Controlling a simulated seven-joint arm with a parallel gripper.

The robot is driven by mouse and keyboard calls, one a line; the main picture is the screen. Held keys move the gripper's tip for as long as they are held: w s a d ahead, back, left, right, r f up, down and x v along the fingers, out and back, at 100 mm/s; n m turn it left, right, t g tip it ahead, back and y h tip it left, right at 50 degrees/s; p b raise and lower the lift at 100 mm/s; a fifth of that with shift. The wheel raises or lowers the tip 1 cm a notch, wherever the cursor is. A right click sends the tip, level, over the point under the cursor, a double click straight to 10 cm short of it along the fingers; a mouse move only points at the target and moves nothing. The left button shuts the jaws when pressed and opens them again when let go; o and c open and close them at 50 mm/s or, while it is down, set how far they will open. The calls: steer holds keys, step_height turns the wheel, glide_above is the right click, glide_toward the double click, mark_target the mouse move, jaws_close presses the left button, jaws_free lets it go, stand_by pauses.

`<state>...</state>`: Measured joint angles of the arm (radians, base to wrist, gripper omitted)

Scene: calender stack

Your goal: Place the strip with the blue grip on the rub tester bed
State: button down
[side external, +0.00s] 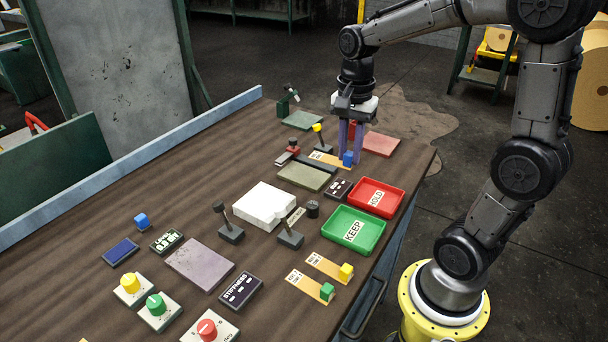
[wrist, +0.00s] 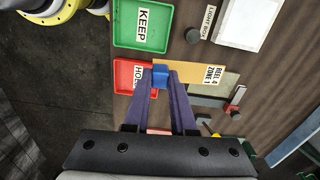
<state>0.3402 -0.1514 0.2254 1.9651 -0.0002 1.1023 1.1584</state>
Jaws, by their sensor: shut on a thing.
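My gripper (side external: 350,151) is shut on the blue grip (wrist: 160,76), a small block at one end of an orange strip (side external: 328,159). The strip's white label (wrist: 215,72) reads "REEL 4 ZONE 1" in the wrist view. The strip points away from my fingers toward a flat grey-green pad (side external: 306,176) with a dark bar and a red knob (side external: 293,146) beside it, which looks like the rub tester bed. In the wrist view the strip covers part of this pad (wrist: 229,82). I cannot tell whether the strip touches it.
A red HOLD tray (side external: 398,205) and a green KEEP tray (side external: 338,243) stand near the table's edge. Strips with yellow (side external: 346,271) and green (side external: 327,291) grips lie beyond KEEP. A white light box (side external: 265,207) and small upright levers stand mid-table.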

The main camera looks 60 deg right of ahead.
steer(key=d, duration=0.2)
glide_above(316, 179)
steer(key=shift+m, duration=0.4)
steer(key=f, duration=0.9)
steer(key=shift+s+a+f, duration=0.1)
steer(key=shift+s+f, duration=0.15)
steer(key=shift+f, duration=0.1)
steer(key=shift+w+f, duration=0.25)
steer(key=shift+f, duration=1.6)
steer(key=shift+f, duration=0.15)
steer(key=c, duration=0.7)
jaws_free()
steer(key=shift+c, duration=0.2)
